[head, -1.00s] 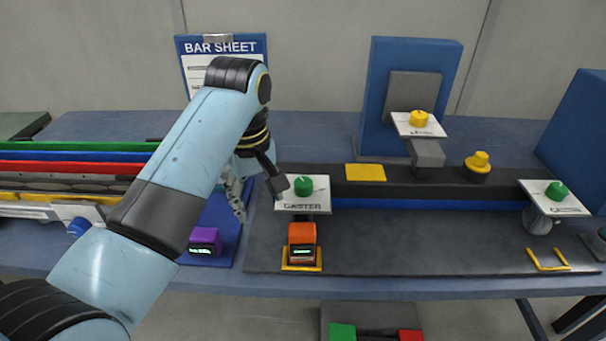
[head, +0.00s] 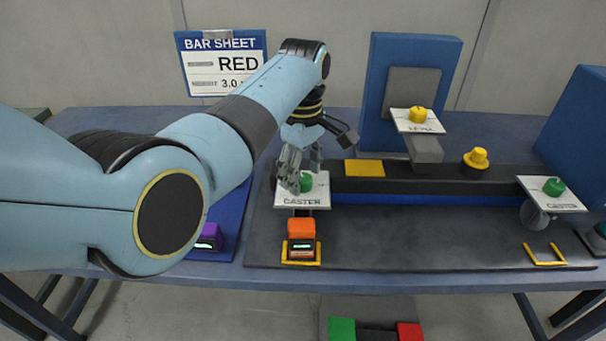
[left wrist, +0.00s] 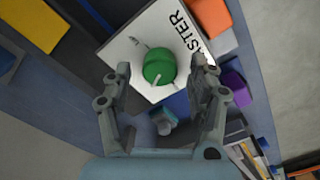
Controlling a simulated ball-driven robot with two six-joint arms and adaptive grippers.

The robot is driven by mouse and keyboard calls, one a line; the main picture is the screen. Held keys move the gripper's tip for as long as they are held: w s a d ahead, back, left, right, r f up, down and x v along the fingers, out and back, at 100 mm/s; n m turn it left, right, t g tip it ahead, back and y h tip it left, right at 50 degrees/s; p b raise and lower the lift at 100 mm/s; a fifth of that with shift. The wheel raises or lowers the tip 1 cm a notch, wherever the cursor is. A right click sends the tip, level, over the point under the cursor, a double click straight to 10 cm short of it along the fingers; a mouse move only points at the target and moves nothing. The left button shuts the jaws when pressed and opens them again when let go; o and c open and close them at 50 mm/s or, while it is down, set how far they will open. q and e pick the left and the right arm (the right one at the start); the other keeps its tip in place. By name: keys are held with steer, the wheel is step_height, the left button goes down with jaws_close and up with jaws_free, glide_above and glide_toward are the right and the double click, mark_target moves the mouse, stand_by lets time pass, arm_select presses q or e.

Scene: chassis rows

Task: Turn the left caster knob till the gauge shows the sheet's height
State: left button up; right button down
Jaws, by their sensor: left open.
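The left caster knob (head: 306,183) is green and sits on a white plate (head: 290,201) marked CASTER. My left gripper (head: 301,172) is over the knob from above and hides part of it. In the left wrist view the knob (left wrist: 159,66) lies between the two open fingers (left wrist: 160,85), with gaps at its sides. The orange gauge (head: 301,231) stands in a yellow bracket below the plate; its small display is too small to read. The bar sheet (head: 222,62) on the blue board shows RED and 3.0, with the unit partly hidden. My right gripper is out of view.
A second green knob on a CASTER plate (head: 553,187) is at the right. A yellow knob on a plate (head: 417,115) stands before the tall blue block (head: 426,60). A yellow pad (head: 364,168) lies on the dark rail. The purple gauge (head: 209,237) is left of the orange one.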

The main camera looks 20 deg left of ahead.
arm_select(q)
steer(key=shift+f, duration=0.55)
steer(key=shift+c, duration=0.2)
steer(key=c, duration=1.1)
steer(key=shift+r+m+p, duration=0.2)
steer(key=shift+m+p, duration=1.05)
steer(key=shift+m, duration=0.05)
steer(key=shift+f+m+p, duration=0.15)
steer(key=shift+m+p, duration=0.75)
steer(key=shift+m, duration=0.7)
